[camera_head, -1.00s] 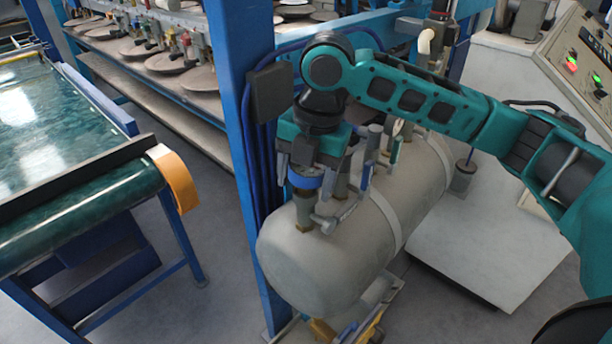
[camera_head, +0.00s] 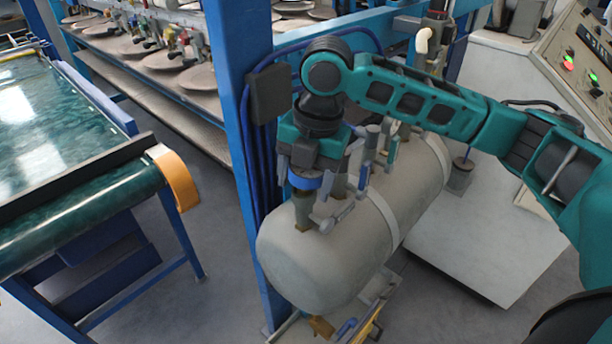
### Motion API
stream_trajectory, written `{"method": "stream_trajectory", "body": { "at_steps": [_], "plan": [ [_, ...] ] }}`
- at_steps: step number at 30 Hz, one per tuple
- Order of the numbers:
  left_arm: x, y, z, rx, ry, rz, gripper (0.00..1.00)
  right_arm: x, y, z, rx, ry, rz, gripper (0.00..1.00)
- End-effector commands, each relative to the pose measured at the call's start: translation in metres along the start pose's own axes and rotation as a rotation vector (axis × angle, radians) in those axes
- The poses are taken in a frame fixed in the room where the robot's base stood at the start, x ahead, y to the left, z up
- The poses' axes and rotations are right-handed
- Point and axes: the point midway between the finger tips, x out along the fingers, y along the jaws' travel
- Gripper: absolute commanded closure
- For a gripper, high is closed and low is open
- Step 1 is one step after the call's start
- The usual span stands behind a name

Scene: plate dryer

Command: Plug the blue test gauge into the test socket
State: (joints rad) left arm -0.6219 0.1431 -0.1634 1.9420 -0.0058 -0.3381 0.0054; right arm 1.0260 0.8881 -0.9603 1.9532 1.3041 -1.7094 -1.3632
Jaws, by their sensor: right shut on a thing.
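The blue test gauge (camera_head: 304,180) shows as a blue ring below my right gripper (camera_head: 306,170), which points down and is shut on it. The gauge is at the top of a fitting (camera_head: 304,212) on the near end of the grey tank (camera_head: 320,262). This upright fitting appears to be the test socket. The gauge looks upright and in line with it; I cannot tell from this angle whether it is fully seated. The gripper and wrist hide most of the gauge. My left gripper is not in view.
A small valve with a lever (camera_head: 338,216) and several other fittings stand close on the tank's right. A blue post (camera_head: 245,150) with a dark box (camera_head: 270,93) rises just left of the gripper. A green conveyor (camera_head: 60,150) is at left, a control panel (camera_head: 585,60) at right.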

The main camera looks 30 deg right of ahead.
Motion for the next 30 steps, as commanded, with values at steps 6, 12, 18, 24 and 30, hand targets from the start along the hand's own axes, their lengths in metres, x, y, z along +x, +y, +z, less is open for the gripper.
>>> {"method": "stream_trajectory", "body": {
  "at_steps": [6, 12, 18, 24, 30],
  "plan": [
    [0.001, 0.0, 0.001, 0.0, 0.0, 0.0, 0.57, 0.004, -0.001, 0.0, 0.0, 0.0, 0.0, 0.81],
    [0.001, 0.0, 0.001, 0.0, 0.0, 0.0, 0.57, 0.008, -0.001, 0.001, 0.001, -0.001, 0.0, 0.81],
    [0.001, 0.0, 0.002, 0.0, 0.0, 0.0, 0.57, 0.009, -0.001, 0.001, 0.001, -0.001, 0.001, 0.23],
    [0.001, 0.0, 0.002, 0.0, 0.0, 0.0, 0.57, 0.01, -0.001, 0.0, 0.0, 0.0, -0.001, 0.23],
    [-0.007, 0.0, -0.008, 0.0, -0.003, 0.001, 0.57, -0.002, -0.001, 0.0, 0.001, 0.0, -0.001, 0.23]
  ]
}}
